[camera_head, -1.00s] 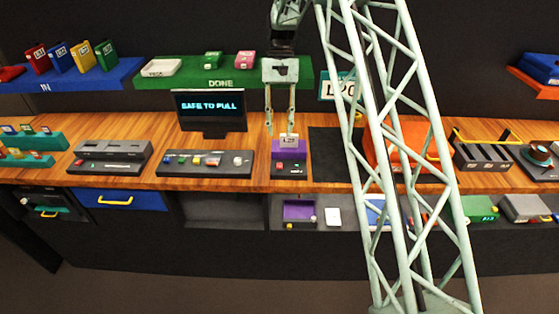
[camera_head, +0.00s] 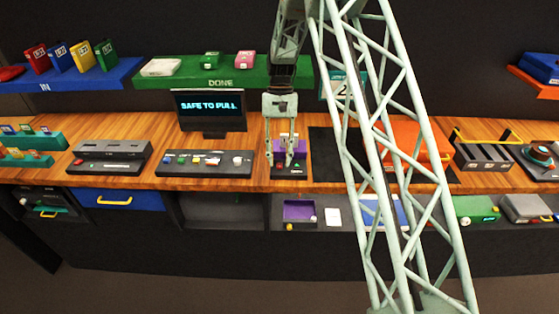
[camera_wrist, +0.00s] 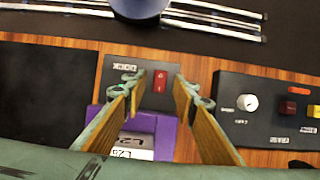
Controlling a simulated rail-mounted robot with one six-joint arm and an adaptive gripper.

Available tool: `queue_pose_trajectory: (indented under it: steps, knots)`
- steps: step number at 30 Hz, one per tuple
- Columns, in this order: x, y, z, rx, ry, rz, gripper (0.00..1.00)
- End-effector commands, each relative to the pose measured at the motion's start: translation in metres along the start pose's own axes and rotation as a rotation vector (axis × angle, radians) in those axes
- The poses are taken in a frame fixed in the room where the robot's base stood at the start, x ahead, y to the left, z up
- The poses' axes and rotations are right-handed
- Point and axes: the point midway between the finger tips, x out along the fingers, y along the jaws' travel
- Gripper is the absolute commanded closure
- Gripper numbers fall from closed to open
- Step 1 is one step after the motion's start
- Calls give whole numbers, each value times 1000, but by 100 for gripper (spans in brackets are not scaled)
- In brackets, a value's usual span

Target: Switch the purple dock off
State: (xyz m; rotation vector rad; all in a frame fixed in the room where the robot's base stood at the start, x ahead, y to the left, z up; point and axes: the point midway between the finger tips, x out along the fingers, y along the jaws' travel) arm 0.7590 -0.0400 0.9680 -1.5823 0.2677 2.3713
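The purple dock (camera_wrist: 165,135) shows in the wrist view with a white-labelled cartridge (camera_wrist: 133,148) seated in it. On its dark front panel are a red rocker switch (camera_wrist: 160,80) and a small green light. My gripper (camera_wrist: 157,84) is open and empty, one finger on each side of the switch. Contact with the panel cannot be told. In the head view my gripper (camera_head: 280,161) is low over the dock's front and partly hides the purple dock (camera_head: 284,138).
A monitor (camera_head: 209,109) reading "SAFE TO PULL" stands behind a control panel (camera_head: 205,171) left of the dock. A black mat (camera_head: 326,145) lies to the right. A shelf marked DONE (camera_head: 221,83) hangs behind. An open compartment with a purple tray (camera_head: 299,211) is below.

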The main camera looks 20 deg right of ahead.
Motion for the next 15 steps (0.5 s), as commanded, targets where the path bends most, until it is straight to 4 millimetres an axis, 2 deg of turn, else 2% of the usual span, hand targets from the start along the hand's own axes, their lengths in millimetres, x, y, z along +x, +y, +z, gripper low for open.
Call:
queue_pose_trajectory:
  steps: [14, 15]
  knots:
    - [7, 0, 0, 0, 1, 0, 74]
    - [7, 0, 0, 0, 1, 0, 77]
